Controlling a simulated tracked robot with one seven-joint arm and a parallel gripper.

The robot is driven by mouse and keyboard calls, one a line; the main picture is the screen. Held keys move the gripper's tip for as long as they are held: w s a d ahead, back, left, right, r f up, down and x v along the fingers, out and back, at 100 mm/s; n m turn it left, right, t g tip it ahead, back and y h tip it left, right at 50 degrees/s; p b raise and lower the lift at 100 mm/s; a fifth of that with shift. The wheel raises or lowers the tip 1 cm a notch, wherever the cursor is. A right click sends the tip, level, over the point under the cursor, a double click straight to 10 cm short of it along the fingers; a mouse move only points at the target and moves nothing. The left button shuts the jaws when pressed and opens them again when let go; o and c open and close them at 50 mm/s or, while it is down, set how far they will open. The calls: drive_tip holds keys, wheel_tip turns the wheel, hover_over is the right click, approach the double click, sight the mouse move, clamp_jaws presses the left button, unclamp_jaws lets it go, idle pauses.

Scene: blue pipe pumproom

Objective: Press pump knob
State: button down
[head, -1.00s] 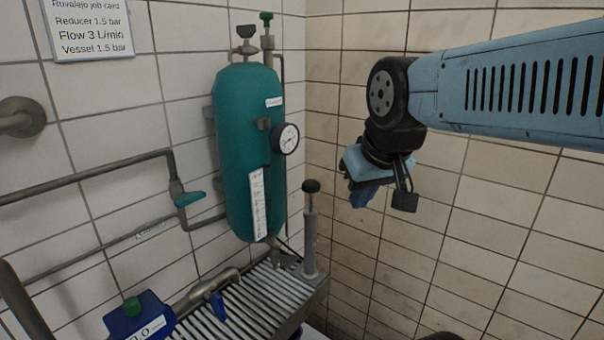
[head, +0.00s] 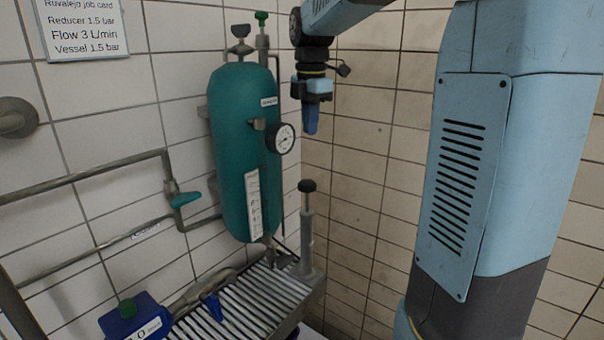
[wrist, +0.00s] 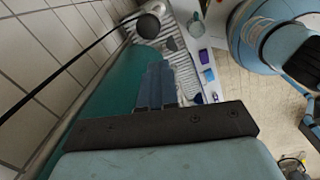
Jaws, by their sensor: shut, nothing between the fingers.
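The pump knob (head: 307,186) is a black round cap on top of a grey upright pump cylinder (head: 307,238), at the right end of the slatted bench. My gripper (head: 311,130) is shut and empty, pointing straight down, above the knob with a clear gap between them. In the wrist view my shut blue fingers (wrist: 156,88) point toward a dark round cap, the knob (wrist: 148,26), beyond their tips.
A teal vessel (head: 243,150) with a gauge (head: 284,138) stands just left of the pump. A slatted grey bench (head: 255,300) lies below, with a blue box (head: 135,318) at its left. A job card (head: 85,28) hangs on the wall. A tiled wall stands behind the pump.

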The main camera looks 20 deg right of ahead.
sight(307, 182)
drive_tip(key=w+n, duration=0.3)
drive_tip(key=shift+w+d+f+g, duration=0.15)
drive_tip(key=shift+w+f+g, duration=0.1)
drive_tip(key=shift+f+g, duration=0.05)
wheel_tip(307, 182, down, 14)
idle(0.7)
